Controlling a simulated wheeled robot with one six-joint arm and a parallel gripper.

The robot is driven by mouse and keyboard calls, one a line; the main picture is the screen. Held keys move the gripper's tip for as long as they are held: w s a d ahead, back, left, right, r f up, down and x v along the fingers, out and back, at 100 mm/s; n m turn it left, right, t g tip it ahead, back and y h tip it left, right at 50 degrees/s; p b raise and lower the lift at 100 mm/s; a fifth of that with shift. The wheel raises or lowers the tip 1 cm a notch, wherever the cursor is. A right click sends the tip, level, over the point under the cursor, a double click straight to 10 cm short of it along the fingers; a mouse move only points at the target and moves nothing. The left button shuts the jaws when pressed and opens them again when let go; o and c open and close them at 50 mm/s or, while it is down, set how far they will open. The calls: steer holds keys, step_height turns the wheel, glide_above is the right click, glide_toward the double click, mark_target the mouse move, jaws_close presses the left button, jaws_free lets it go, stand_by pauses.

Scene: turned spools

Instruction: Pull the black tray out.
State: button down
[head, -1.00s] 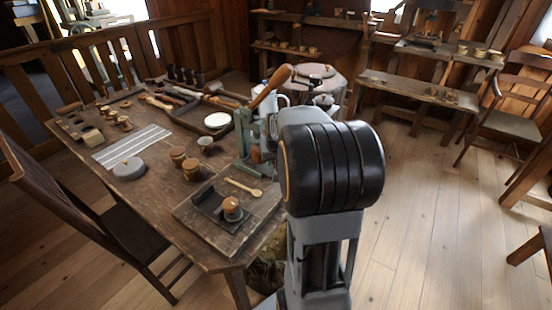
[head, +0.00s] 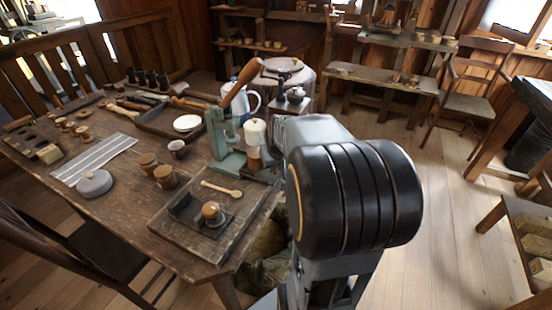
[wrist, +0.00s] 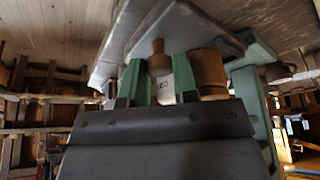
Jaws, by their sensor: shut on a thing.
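The black tray (head: 184,214) lies on a wooden board at the table's near corner, in the head view. A small wooden-topped piece (head: 211,210) rests on it. My gripper (wrist: 160,86) shows in the wrist view, which is upside down; its green fingers are closed around a white piece (wrist: 165,92) with a wooden part beyond it. In the head view my arm mostly hides the gripper, to the right of the tray and apart from it. A white-topped cylinder with a brown base (head: 255,132) stands beside the green press; I cannot tell whether it is the held piece.
The green press (head: 222,140) with its wooden lever stands behind the board. A wooden spoon (head: 222,190) lies on the board. Brown cups (head: 165,177), a grey lidded disc (head: 94,184) and a tool tray (head: 160,122) crowd the table.

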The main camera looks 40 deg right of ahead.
steer(key=shift+s+d, duration=0.1)
steer(key=shift+s, duration=0.05)
steer(key=c, duration=0.9)
jaws_free()
steer(key=p+v, duration=0.2)
steer(key=v, duration=1.1)
steer(key=shift+s+r, duration=0.15)
steer(key=shift+r, duration=0.2)
